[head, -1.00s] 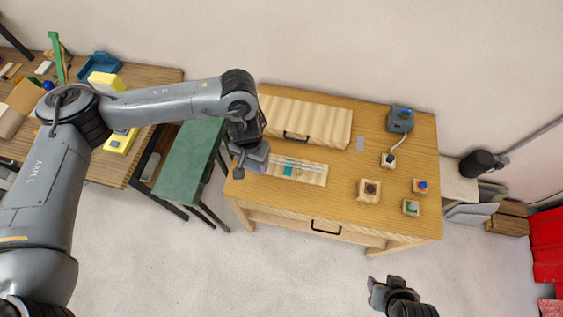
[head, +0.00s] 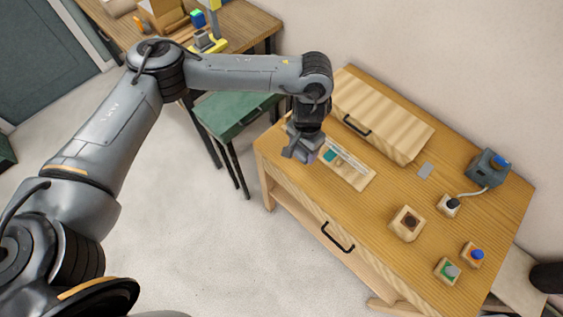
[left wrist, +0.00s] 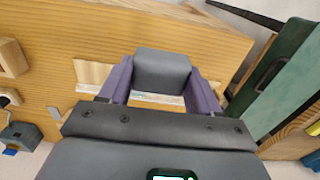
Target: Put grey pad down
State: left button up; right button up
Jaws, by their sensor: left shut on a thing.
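My left gripper (head: 300,156) is over the left end of the wooden table, beside the rod tray. In the left wrist view its two purplish fingers (left wrist: 161,88) are shut on a dark grey block, which I take to be the grey pad (left wrist: 162,70). The pad sits between the fingers; whether it touches the table is hidden. The light wooden tray (head: 358,182) lies just right of the gripper and holds clear glass rods and a teal piece (head: 331,156). My right gripper is not in view.
A ribbed wooden box (head: 385,120) with a black handle stands at the back. A flat grey rectangle (head: 425,170) lies bare on the table (head: 385,262). Small wooden blocks (head: 407,222) and a grey-blue device (head: 487,168) stand at the right. A green bench (head: 225,112) is at the left.

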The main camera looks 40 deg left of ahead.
pick_arm(q)
jog(key=shift+w+f+b, duration=0.2)
jog(key=shift+f+b, duration=0.7)
jog(key=shift+f, duration=0.3)
jog(key=shift+w+a+f+b, duration=0.15)
jog(key=shift+a+f+b, duration=0.05)
jog(key=shift+f+b, duration=0.25)
jog(key=b, duration=0.2)
send_over(281, 145)
jog(key=s+d, duration=0.1)
jog(key=f, duration=0.6)
jog(key=shift+s+d+f, duration=0.15)
jog(key=shift+s+f, duration=0.05)
jog(key=shift+f, duration=2.15)
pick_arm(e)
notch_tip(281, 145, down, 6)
pick_arm(q)
jog(key=shift+f, duration=0.15)
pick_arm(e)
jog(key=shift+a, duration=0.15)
pick_arm(q)
jog(key=o, duration=0.9)
jog(key=shift+o, duration=0.2)
